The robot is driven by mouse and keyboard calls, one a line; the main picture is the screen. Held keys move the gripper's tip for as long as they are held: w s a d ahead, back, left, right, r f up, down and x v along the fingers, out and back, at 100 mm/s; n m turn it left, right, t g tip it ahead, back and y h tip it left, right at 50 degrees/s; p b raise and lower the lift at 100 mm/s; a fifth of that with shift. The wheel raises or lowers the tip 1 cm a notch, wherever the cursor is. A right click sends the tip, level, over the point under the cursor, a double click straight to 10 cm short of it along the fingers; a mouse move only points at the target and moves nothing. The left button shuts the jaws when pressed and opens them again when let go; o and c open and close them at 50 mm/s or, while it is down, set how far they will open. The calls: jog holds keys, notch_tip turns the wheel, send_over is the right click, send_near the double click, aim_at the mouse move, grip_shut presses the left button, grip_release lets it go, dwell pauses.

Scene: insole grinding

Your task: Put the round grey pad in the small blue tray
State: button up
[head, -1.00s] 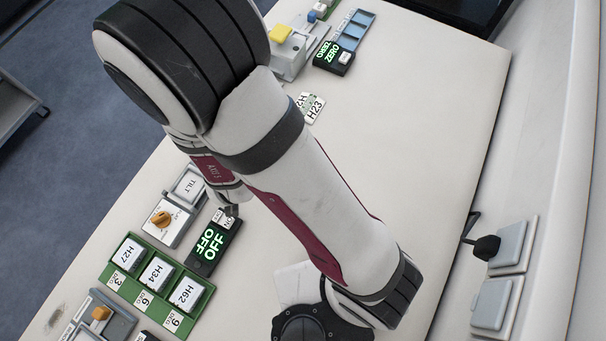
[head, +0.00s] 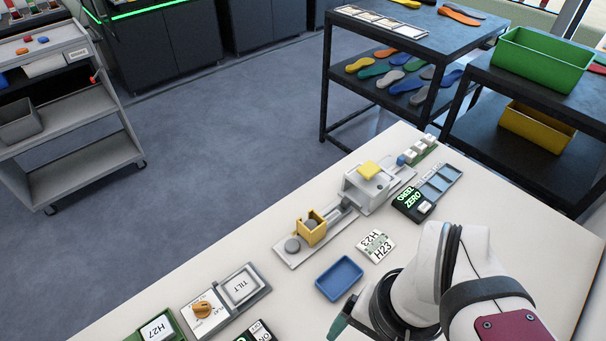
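A round grey pad (head: 292,245) lies on the light grey plate of a fixture, just left of a small yellow holder (head: 311,228). Another round grey shape (head: 309,225) shows inside that holder. The small blue tray (head: 339,278) lies on the white table, in front and to the right of the pad, and looks empty. My gripper (head: 340,322) seems to be the dark, green-tipped part at the bottom edge, in front of the tray. Most of it is cut off or hidden by my arm, so its opening does not show.
A grey device with a yellow top (head: 370,171) stands behind the holder. A ZERO display (head: 412,204), an H23 card (head: 376,246) and a TILT panel (head: 241,287) lie around. Bare table separates the TILT panel from the blue tray.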

jog(key=w+a+r, duration=0.2)
jog(key=w, duration=1)
jog(key=h, duration=0.2)
send_over(292, 244)
notch_tip(292, 244, down, 7)
jog(key=shift+m, duration=0.4)
notch_tip(292, 244, down, 16)
jog(key=shift+f, duration=0.15)
grip_shut()
